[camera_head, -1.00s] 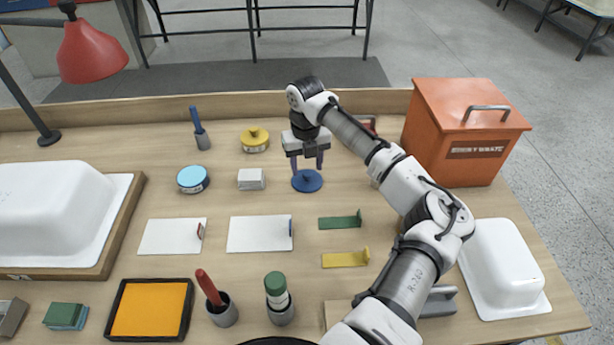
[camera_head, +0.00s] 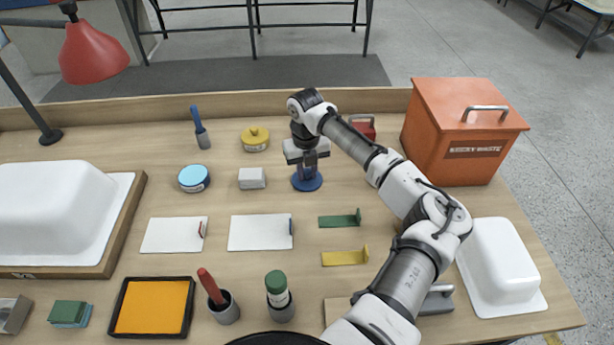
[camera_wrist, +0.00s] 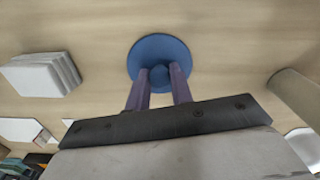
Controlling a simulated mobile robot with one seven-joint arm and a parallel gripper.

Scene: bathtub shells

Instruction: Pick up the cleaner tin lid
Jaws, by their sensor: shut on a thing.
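The cleaner tin lid (camera_head: 307,184) is a round blue disc with a small knob, lying on the workbench at the middle back. It also shows in the wrist view (camera_wrist: 160,50) at top centre. My gripper (camera_head: 307,175) points straight down over it. In the wrist view its two purple fingers (camera_wrist: 160,78) are closed on the knob from both sides. The lid appears to rest on the bench. A blue tin with a pale top (camera_head: 194,179) stands to the left.
A white block stack (camera_head: 252,178) sits left of the lid, and a yellow-topped tin (camera_head: 255,139) behind it. A red-handled object (camera_head: 362,126) and an orange bin (camera_head: 462,135) stand right. Green (camera_head: 340,220) and yellow (camera_head: 345,258) strips lie in front.

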